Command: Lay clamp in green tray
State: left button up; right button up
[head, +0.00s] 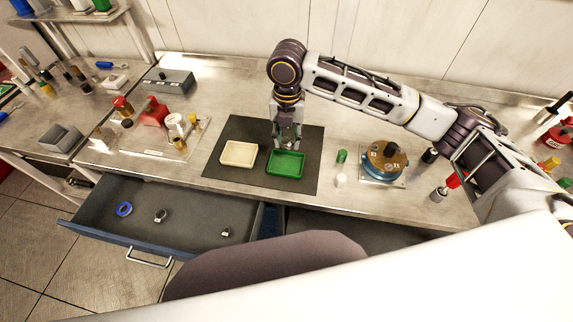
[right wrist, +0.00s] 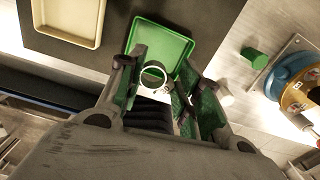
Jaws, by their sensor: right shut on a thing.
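The green tray (head: 286,164) lies on a dark mat on the bench, to the right of a cream tray (head: 239,154). My right gripper (head: 288,142) points down at the back edge of the green tray. In the right wrist view the gripper (right wrist: 160,95) is shut on a ring-shaped metal clamp (right wrist: 153,77), which shows between the fingers over the green tray (right wrist: 165,45). I cannot tell whether the clamp touches the tray floor. My left gripper is not in view.
The open drawer (head: 165,212) in front holds a blue ring (head: 124,209) and two small metal clamps. A green cylinder (head: 342,156), a white cap (head: 341,180) and a blue round device (head: 384,162) stand right of the mat. A red-valved assembly (head: 152,112) stands to the left.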

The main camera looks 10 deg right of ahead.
dwell(0.5)
send_over(287, 164)
jog(key=shift+f, duration=2.5)
jog(key=shift+f+p, duration=0.35)
jog(key=shift+f, duration=2.2)
jog(key=shift+f, duration=0.1)
jog(key=o, duration=0.8)
jog(key=shift+o, duration=0.2)
